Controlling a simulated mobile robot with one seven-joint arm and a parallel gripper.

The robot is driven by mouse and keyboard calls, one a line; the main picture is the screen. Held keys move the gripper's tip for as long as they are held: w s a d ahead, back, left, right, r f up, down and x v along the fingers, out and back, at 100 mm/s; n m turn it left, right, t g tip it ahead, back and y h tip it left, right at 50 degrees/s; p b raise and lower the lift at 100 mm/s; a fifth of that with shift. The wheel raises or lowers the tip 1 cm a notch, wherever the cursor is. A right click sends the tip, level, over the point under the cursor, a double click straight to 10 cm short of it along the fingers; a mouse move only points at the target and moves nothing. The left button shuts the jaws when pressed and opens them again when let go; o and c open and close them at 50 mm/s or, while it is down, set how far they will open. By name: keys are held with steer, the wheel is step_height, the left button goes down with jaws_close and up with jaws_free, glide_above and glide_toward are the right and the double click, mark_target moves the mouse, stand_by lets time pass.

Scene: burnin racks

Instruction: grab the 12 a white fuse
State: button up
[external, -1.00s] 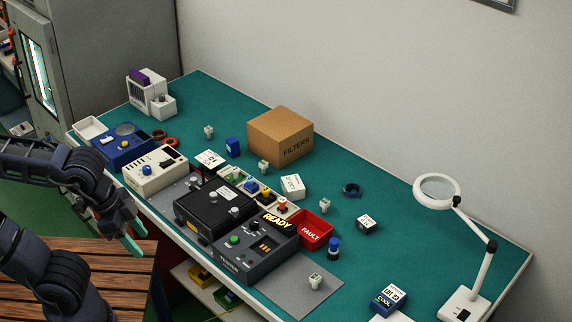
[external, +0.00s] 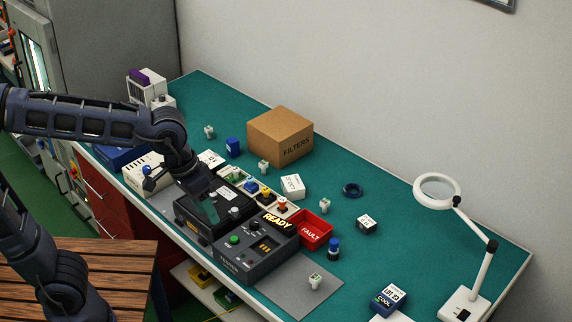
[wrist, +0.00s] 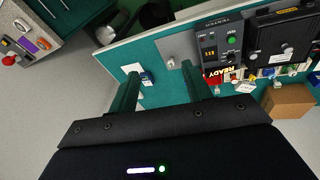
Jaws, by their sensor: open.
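Several small white fuse-like pieces stand on the green bench: one at the back left (external: 209,131), one by the cardboard box (external: 263,167), one right of the red bin (external: 324,205) and one on the grey mat (external: 315,281). Their ratings are too small to read, so I cannot tell which is 12 A. My gripper (external: 209,208) is over the black box (external: 222,204) in the external view, pointing down. In the wrist view my gripper (wrist: 160,72) is open, with nothing between its two green fingers.
The tester unit (external: 255,250) with its lit READY sign stands beside the red FAULT bin (external: 316,232). A FILTERS cardboard box (external: 281,136) is behind. A magnifier lamp (external: 474,280) stands at the right. The back right of the bench is mostly clear.

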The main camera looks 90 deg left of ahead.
steer(key=w+a+f+n, duration=0.2)
steer(key=w+a+n, duration=0.3)
steer(key=w+a, duration=0.45)
steer(key=n+h, duration=0.2)
steer(key=n, duration=1.3)
glide_toward(324, 200)
steer(key=f, duration=0.1)
steer(key=x, duration=1)
steer(key=shift+w+d+f, duration=0.15)
steer(key=shift+d+f, duration=0.05)
steer(key=c, duration=1.1)
